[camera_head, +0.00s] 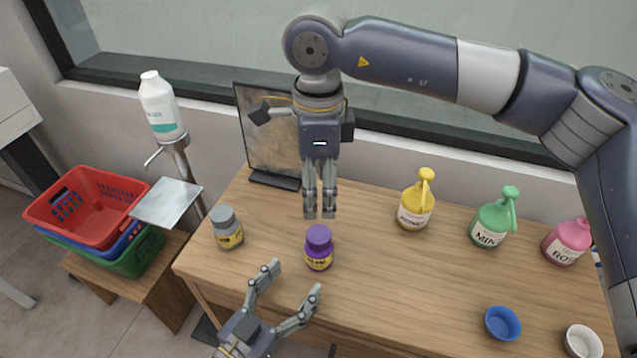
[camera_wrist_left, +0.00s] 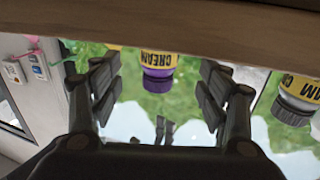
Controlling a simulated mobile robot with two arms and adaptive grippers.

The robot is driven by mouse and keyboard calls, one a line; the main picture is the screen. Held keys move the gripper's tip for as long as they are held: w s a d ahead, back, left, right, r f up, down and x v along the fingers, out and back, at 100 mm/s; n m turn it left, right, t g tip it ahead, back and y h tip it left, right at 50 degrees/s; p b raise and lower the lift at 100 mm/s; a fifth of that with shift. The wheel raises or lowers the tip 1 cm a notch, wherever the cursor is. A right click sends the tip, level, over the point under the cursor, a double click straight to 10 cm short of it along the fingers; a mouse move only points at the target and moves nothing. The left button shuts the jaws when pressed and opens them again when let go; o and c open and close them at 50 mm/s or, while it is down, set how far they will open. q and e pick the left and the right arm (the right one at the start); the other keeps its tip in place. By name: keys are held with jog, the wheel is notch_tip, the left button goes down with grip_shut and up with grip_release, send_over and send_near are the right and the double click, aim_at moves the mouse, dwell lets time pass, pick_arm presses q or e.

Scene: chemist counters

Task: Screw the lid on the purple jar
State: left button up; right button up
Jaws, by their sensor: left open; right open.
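The purple jar (camera_head: 319,258) stands upright on the wooden counter, with a yellow label and its purple lid (camera_head: 319,235) resting on top. How tightly the lid sits cannot be told. In the left wrist view the jar (camera_wrist_left: 159,58) appears upside down, between the fingers, with its lid (camera_wrist_left: 157,84) below. My left gripper (camera_head: 295,280) is open and empty in front of the jar, its fingers pointing toward it. It also shows in the left wrist view (camera_wrist_left: 160,88). My right gripper (camera_head: 320,212) points down just above and behind the lid, open with a narrow gap, apparently not touching it.
A grey-lidded jar (camera_head: 228,228) stands left of the purple jar. Yellow (camera_head: 415,204), green (camera_head: 492,220) and pink (camera_head: 567,243) bottles line the right side. Blue (camera_head: 502,323) and white (camera_head: 582,341) bowls sit front right. A dark panel (camera_head: 268,138) stands at the back.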

pick_arm(q)
jog(key=shift+v, duration=2.25)
